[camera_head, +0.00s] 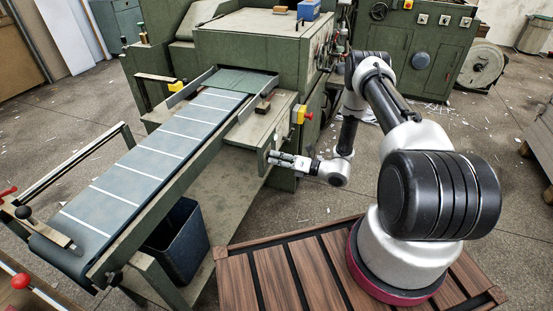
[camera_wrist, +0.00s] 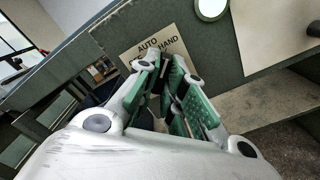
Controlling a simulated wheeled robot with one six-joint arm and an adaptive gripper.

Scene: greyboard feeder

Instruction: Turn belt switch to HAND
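The cream switch label (camera_wrist: 128,58) with the words AUTO and HAND is on the green side panel (camera_wrist: 222,50) in the wrist view. The same panel (camera_head: 264,157) shows side-on in the head view, on the near side of the feeder. My gripper (camera_wrist: 164,66) reaches over the label, its green-padded fingers close together at the tips. The switch knob is hidden behind the fingers, so its setting does not show. I cannot tell whether the fingers hold it. In the head view my gripper (camera_head: 273,156) is right at the panel.
A belt (camera_head: 155,160) with white stripes runs beside the panel. A red button on a yellow box (camera_head: 302,114) sits just above and right of my gripper. In the wrist view, a round white-faced part (camera_wrist: 212,8) is right of the label. A dark bin (camera_head: 180,243) stands under the belt.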

